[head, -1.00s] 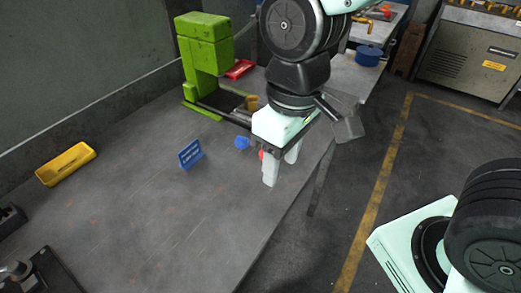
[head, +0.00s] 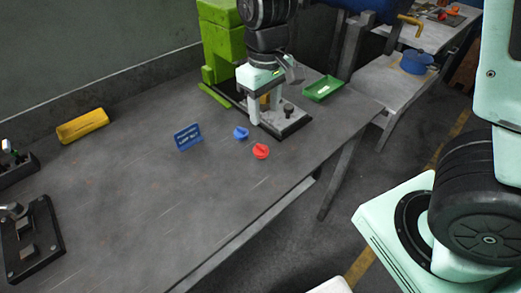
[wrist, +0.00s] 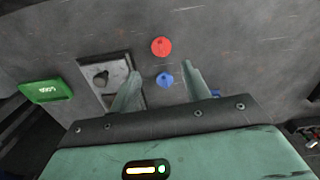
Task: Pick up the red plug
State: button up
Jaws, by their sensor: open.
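The red plug (head: 261,151) lies on the grey bench, in full view and apart from my gripper. A blue plug (head: 241,132) lies close behind it, to its left. My gripper (head: 268,121) is open and empty, pointing down just beyond the red plug in the head view. In the wrist view, the red plug (wrist: 162,46) shows past the fingertips of my gripper (wrist: 162,72), and the blue plug (wrist: 165,79) appears between the two fingers. Both plugs have a raised grip on top.
A black-based fixture (head: 290,123) stands beside my gripper, with a green tray (head: 323,89) behind. A green machine (head: 220,45) stands at the back. The bench front is clear.

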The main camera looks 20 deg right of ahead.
send_over(261, 146)
jog(key=s, duration=0.1)
jog(key=f, duration=0.8)
jog(key=shift+d+f, duration=0.25)
jog(key=shift+w+a+f, duration=0.1)
jog(key=shift+w+f, duration=0.05)
jog(key=shift+f, duration=0.75)
jog(key=shift+w+a+f, duration=0.1)
jog(key=shift+w+f, duration=0.05)
jog(key=shift+f, duration=0.75)
jog(key=shift+w+f, duration=0.15)
jog(key=shift+f, duration=0.75)
jog(key=c, duration=0.4)
